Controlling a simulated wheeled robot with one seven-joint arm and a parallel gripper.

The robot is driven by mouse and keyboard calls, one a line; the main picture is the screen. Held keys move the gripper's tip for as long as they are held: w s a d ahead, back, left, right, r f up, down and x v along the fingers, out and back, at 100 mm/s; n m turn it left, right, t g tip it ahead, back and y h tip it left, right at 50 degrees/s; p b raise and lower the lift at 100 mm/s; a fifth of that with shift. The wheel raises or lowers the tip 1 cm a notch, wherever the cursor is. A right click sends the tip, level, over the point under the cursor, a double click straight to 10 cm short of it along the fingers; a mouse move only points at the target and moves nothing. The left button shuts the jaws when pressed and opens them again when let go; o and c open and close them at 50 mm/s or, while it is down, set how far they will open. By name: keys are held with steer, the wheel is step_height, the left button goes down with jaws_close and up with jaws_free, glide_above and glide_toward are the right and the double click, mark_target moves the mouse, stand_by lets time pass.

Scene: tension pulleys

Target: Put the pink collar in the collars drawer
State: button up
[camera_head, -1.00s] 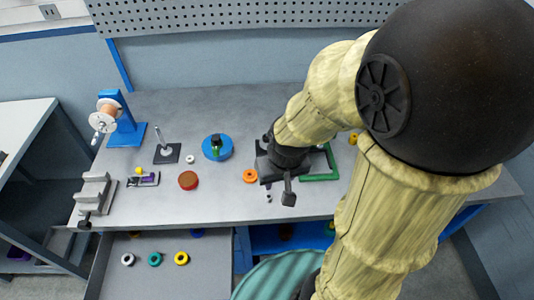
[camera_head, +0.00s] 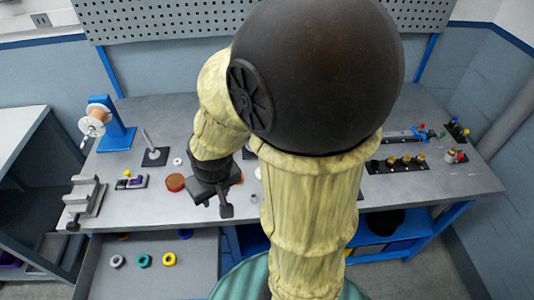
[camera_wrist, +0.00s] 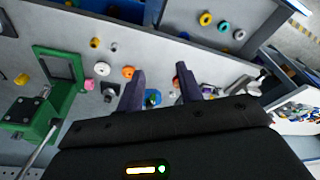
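A small pink ring, which looks like the pink collar (camera_wrist: 102,69), lies on the workbench in the wrist view, near the green frame. I cannot make it out in the head view, where my arm hides much of the bench. An open drawer (camera_head: 205,280) under the bench's left part holds a grey ring, a teal ring (camera_head: 144,260) and a yellow ring. The drawer also shows at the top of the wrist view (camera_wrist: 180,18). My gripper (camera_wrist: 158,82) is open, its fingers apart with nothing seen between them. In the head view it hangs above the bench, near the red disc.
A green frame (camera_wrist: 46,124) and an orange ring (camera_wrist: 128,72) show in the wrist view.

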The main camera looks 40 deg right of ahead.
steer(key=shift+o, duration=1.2)
steer(key=w+d+f+m+t, duration=0.2)
steer(key=w+d+f+m, duration=0.2)
steer(key=d+f+m, duration=0.45)
steer(key=w+d+f+m+t, duration=0.35)
steer(key=d+f+m, duration=0.25)
steer(key=m, duration=0.6)
steer(key=s+d+f+m+t+h+p, duration=0.1)
steer(key=d+m+t+h, duration=0.3)
steer(key=d+m, duration=0.8)
steer(key=f+m+h, duration=0.1)
steer(key=m+h, duration=0.1)
steer(key=m, duration=0.6)
steer(key=shift+s+d+m, duration=0.2)
steer(key=shift+s+m, duration=0.15)
steer(key=shift+s, duration=0.05)
